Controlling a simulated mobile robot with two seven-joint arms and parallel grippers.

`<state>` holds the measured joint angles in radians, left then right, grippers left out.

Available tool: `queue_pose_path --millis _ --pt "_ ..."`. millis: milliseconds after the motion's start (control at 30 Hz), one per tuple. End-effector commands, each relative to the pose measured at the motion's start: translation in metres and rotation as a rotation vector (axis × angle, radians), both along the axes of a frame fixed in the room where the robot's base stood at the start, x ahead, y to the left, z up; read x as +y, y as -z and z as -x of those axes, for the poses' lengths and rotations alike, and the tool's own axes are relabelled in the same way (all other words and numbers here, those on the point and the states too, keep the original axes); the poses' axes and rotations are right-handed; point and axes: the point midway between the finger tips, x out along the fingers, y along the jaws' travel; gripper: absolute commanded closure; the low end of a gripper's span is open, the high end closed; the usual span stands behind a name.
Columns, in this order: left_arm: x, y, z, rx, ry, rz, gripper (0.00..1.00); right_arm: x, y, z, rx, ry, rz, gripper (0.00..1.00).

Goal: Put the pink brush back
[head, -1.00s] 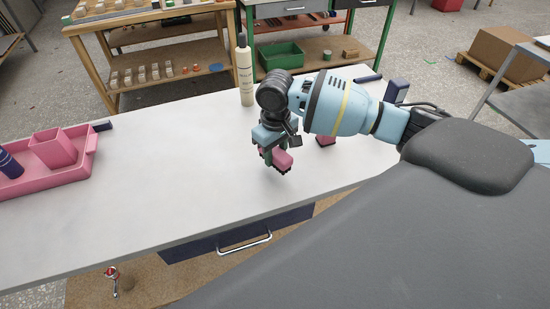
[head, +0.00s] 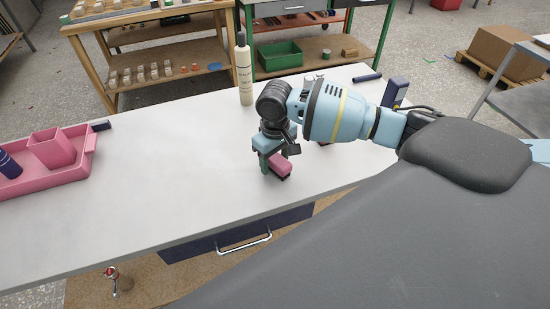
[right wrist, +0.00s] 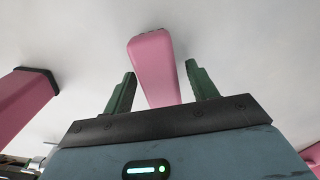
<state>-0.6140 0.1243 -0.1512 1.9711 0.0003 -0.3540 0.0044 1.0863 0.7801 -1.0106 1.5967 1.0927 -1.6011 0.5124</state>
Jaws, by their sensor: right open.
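The pink brush (head: 281,167) is at the middle of the white table, at my right gripper's fingers. My right gripper (head: 270,165) points down over it. In the right wrist view the gripper (right wrist: 161,88) is open, and a pink piece (right wrist: 152,58) shows between its two green fingers, with a gap on both sides. Its bristles are hidden there. A pink tray (head: 75,172) stands at the left of the table, with a pink cup (head: 52,149) and a dark blue bottle (head: 8,164) in it. My left gripper is out of view.
A cream bottle (head: 244,75) stands at the table's back edge. Another pink object with a dark rim (right wrist: 24,100) shows at the left of the right wrist view. A dark blue block (head: 395,92) stands at the right behind my arm. The table between tray and gripper is clear.

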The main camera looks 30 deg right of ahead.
Motion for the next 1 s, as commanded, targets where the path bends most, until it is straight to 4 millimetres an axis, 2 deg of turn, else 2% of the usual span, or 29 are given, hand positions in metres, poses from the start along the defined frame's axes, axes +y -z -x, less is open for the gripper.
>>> queue_pose_path --millis 167,500,700,1000 --pt "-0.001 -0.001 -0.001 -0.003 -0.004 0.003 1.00 0.000 -0.012 -0.001 -0.003 0.000 0.000 0.42" --pt "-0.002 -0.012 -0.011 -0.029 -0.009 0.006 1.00 0.000 -0.078 -0.001 -0.007 0.000 -0.001 0.42" --pt "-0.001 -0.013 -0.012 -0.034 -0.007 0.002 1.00 0.000 -0.109 -0.001 -0.005 0.000 -0.002 0.42" --pt "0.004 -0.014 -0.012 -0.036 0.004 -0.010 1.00 0.000 -0.123 0.000 0.000 0.000 0.000 0.42"
